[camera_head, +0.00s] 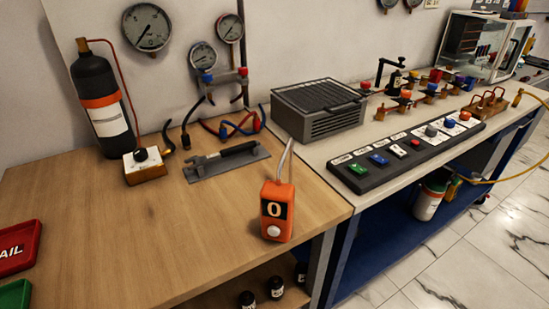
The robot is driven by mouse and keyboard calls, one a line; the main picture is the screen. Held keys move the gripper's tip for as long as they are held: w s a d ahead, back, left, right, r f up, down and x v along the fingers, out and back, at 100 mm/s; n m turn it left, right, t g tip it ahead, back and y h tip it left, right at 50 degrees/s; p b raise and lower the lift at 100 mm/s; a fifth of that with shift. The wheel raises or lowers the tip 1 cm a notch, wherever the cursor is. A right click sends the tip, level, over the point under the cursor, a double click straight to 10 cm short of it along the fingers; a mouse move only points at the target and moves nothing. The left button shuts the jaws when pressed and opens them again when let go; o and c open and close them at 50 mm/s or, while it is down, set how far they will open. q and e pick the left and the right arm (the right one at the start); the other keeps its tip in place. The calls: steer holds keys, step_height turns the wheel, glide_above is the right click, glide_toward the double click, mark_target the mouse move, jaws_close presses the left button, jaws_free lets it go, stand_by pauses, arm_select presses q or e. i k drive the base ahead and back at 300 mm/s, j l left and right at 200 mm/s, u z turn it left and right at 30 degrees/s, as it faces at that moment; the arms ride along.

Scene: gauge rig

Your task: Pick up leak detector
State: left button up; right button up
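The leak detector is most likely the small orange handheld device (277,222) with a black panel reading 0, a pale round button and a thin grey probe rising from its top. It stands upright near the right front corner of the wooden table (190,245). Nothing touches or covers it. Neither of my grippers shows in the head view.
A grey tray with a wrench (227,159) lies behind the device. A black cylinder (102,105) and a small gauge block (145,164) stand at the back left. A grey vented box (318,109) and a switch panel (405,157) occupy the right bench. Red FAIL tray (18,247) sits left.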

mark_target(277, 198)
steer(key=i+l+u, duration=0.2)
steer(key=u, duration=0.25)
steer(key=i+l+u, duration=0.15)
steer(key=l+u, duration=0.2)
steer(key=u, duration=0.15)
